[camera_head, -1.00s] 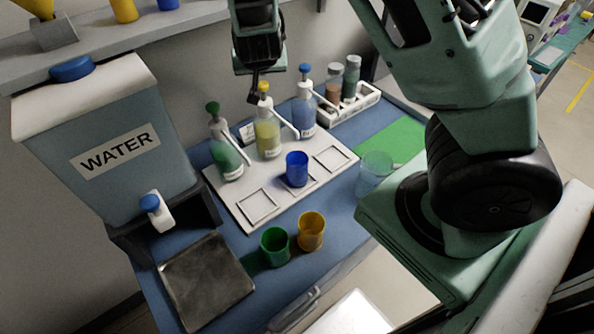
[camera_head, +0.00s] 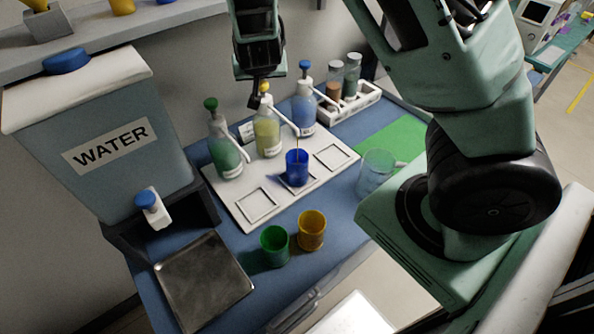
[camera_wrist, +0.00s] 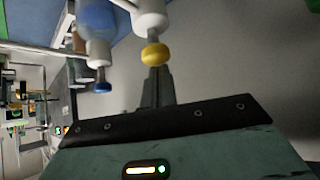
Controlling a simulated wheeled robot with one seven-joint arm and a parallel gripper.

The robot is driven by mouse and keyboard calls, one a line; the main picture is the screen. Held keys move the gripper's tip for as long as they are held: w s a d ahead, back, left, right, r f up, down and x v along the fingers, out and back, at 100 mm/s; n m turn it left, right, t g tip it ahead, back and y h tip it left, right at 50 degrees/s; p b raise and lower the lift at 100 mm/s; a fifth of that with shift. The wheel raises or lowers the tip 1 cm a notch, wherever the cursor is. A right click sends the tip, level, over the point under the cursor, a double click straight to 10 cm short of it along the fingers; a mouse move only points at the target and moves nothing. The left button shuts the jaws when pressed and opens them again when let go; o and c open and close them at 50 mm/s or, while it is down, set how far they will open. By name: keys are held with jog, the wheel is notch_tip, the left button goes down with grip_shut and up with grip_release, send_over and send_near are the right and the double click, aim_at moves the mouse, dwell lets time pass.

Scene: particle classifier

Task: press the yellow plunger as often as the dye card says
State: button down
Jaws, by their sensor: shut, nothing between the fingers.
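The yellow plunger (camera_head: 264,87) tops the middle pump bottle (camera_head: 267,135), which holds yellow liquid. My gripper (camera_head: 257,97) is shut and empty, with its tips at the plunger; I cannot tell from the head view whether they touch. In the wrist view the yellow plunger (camera_wrist: 154,54) shows just beyond the fingers (camera_wrist: 154,88). A blue cup (camera_head: 297,168) stands upright on the white tray (camera_head: 231,197), below the yellow pump's spout. A thin line shows between spout and cup.
Pump bottles with green (camera_head: 211,104) and blue (camera_head: 305,66) plungers flank the yellow one closely. A green cup (camera_head: 274,246), an orange cup (camera_head: 311,231) and a clear beaker (camera_head: 375,172) stand in front. The water tank (camera_head: 95,140) is at left, a vial rack (camera_head: 362,102) at back right.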

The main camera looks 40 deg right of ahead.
jog(key=shift+f+b, duration=0.4)
jog(key=shift+f, duration=0.3)
jog(key=shift+r, duration=0.25)
jog(key=shift+r+p, duration=1.7)
jog(key=shift+p, duration=0.35)
jog(key=shift+f, duration=0.25)
